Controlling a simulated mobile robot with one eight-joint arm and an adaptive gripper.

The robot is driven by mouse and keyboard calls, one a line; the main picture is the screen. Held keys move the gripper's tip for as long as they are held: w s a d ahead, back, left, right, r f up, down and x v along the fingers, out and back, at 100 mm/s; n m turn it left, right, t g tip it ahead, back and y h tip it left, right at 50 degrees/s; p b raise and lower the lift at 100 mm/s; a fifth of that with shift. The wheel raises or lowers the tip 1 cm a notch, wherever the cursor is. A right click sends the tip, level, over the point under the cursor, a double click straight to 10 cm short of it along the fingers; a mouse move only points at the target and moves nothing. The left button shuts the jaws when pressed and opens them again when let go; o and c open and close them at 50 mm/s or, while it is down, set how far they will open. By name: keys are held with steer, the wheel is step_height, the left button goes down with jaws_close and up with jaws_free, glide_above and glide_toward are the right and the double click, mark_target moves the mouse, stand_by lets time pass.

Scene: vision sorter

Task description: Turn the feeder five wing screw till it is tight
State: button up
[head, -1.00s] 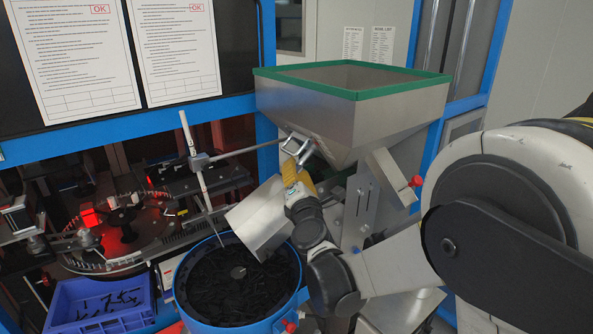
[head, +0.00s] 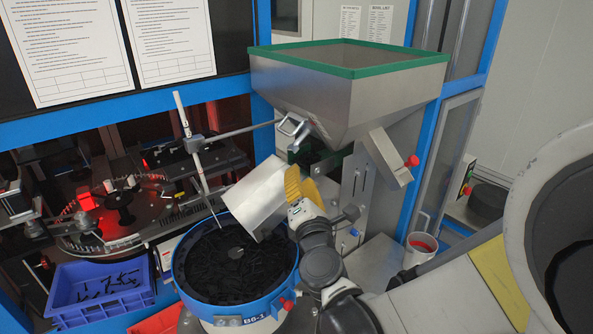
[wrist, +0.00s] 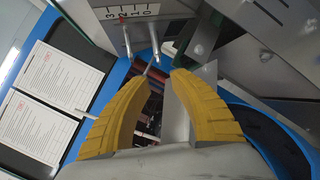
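My gripper (head: 298,178) has yellow ribbed fingers and points up below the front of the steel hopper (head: 320,97). In the wrist view its fingers (wrist: 160,75) are apart, with nothing held between them. A bright metal handle-like part with two prongs (head: 292,129) sits on the hopper's front. It seems to be the pronged part (wrist: 141,40) beyond the fingertips in the wrist view, below a scale (wrist: 130,14) with numbers; a gap separates them from my fingers. I cannot tell for sure which part is the feeder five wing screw.
A slanted metal chute (head: 257,195) is left of my gripper, above the blue-rimmed bowl (head: 262,308) of dark parts. A thin rod stand (head: 192,150) rises nearby. A blue crate (head: 75,275) is at lower left.

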steer(key=shift+w+d, duration=0.1)
steer(key=shift+w, duration=0.05)
jaws_close()
steer(key=m+g+y+p, duration=0.4)
steer(key=m+y, duration=0.6)
steer(key=m, duration=0.2)
glide_toward(297, 150)
step_height(297, 150, up, 2)
steer(key=a, duration=0.1)
steer(key=p+x, duration=0.1)
steer(key=x, duration=0.8)
steer(key=shift+w+a+f, duration=0.1)
steer(key=shift+w+a, duration=0.1)
steer(key=shift+a, duration=0.2)
steer(key=b, duration=0.1)
steer(key=f+b, duration=0.1)
steer(key=shift+d+f+b, duration=0.25)
steer(key=shift+d+b, duration=0.1)
steer(key=shift+d, duration=0.05)
steer(key=shift+s+d+r+n+y+b, duration=0.15)
steer(key=shift+n+y+b, duration=0.35)
steer(key=shift+b, duration=0.75)
